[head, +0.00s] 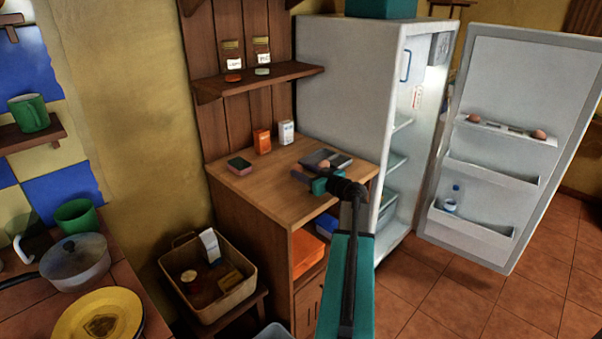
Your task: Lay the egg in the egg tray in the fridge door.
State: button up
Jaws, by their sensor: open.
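The fridge door stands open at the right, and its top shelf holds the egg tray (506,129). Two brown eggs show there, a left one (474,118) and a right one (538,134). A small brown rounded thing (324,164), which looks like an egg, is on the wooden counter (262,197) beside dark flat items. My gripper (312,173) is open, just in front of this brown thing in the picture. I cannot tell whether they touch; the arm and gripper hide part of the counter there.
The fridge (345,80) stands open behind the counter. A basket (237,296) is lower left. The floor before the door is clear.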

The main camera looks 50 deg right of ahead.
jog(key=v, duration=1)
jog(key=shift+s, duration=0.25)
dwell(0.3)
